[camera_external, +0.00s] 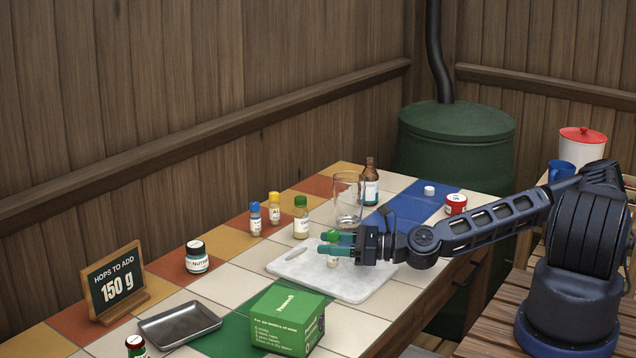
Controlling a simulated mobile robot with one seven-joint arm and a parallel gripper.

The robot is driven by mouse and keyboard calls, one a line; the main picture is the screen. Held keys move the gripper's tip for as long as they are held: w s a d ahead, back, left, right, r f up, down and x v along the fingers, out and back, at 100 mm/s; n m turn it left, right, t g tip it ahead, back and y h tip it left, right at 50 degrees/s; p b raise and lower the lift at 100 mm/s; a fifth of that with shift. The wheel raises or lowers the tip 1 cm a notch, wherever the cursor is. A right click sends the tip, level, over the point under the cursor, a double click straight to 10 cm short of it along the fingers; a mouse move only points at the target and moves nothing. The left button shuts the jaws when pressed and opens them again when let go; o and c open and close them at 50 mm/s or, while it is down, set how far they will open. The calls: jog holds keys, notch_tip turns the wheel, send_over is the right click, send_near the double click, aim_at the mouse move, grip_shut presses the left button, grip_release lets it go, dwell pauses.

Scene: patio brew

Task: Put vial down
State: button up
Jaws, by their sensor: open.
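A small vial with a green cap (333,263) stands upright on the pale marble board (370,287) on the tiled table. My gripper (328,245) is low over the board, its teal fingers at the height of the vial's upper part. The fingers are open around or beside the vial; I cannot tell whether they touch it. They hide part of the vial's middle. The vial's base looks to be on the board.
A white stick (296,253) lies on the board. A larger green-capped jar (301,219), blue-capped (255,220) and yellow-capped (274,209) vials and a glass (348,200) stand behind. A green box (288,322), metal tray (180,327) and "HOPS TO ADD 150 g" sign (117,285) are in front.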

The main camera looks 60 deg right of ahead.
jog(key=shift+r, duration=0.1)
jog(key=shift+v, duration=6)
